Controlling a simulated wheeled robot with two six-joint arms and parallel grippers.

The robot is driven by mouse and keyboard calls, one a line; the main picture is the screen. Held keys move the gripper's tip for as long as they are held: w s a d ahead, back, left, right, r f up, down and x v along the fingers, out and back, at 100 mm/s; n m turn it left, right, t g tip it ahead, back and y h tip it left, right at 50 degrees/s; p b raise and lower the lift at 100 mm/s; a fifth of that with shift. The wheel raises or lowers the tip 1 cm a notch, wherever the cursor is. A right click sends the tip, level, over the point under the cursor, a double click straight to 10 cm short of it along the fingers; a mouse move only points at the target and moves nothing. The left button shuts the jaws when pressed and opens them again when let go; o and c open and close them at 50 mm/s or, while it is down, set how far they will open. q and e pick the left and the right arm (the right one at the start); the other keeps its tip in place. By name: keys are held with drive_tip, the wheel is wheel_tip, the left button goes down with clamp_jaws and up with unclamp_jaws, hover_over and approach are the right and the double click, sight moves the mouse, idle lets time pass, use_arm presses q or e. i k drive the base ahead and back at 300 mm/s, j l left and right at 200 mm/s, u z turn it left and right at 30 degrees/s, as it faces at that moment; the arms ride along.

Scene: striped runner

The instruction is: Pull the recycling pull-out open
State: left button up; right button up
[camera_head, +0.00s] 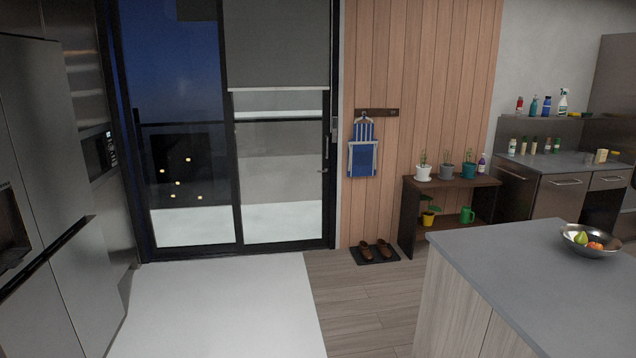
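No front in view is clearly marked as the recycling pull-out, so I cannot tell which one it is. A grey counter unit (560,200) at the right back has closed fronts with bar handles, and its lower part is partly hidden behind the island. The kitchen island (455,305) at the lower right shows pale wood panels with a vertical seam and no visible handle. Neither of my grippers is in view.
A steel fridge (45,170) stands at the left. A glass door (280,170) is ahead. A plant bench (450,184) and shoes on a dark mat (362,258) stand by the wood wall. A fruit bowl (592,249) sits on the island. The pale floor (220,310) is clear.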

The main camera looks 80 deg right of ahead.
sight(562, 196)
drive_tip(key=z, duration=4.25)
drive_tip(key=i+j+u, duration=0.55)
drive_tip(key=i+u, duration=0.25)
drive_tip(key=i+j+u, duration=0.1)
drive_tip(key=i+u, duration=0.3)
drive_tip(key=i+l+u, duration=0.1)
drive_tip(key=i+u, duration=0.4)
drive_tip(key=i, duration=1.8)
drive_tip(key=i+l+z, duration=0.1)
drive_tip(key=i+z, duration=0.3)
drive_tip(key=i, duration=0.2)
drive_tip(key=i+j+z, duration=0.1)
drive_tip(key=i+z, duration=0.35)
drive_tip(key=i, duration=0.15)
drive_tip(key=i+j+z, duration=0.4)
drive_tip(key=i, duration=0.2)
drive_tip(key=i+l+z, duration=0.25)
drive_tip(key=i+z, duration=0.15)
drive_tip(key=i+l+z, duration=0.15)
drive_tip(key=i+z, duration=0.65)
drive_tip(key=i+j+z, duration=0.15)
drive_tip(key=i+z, duration=0.25)
drive_tip(key=i, duration=0.1)
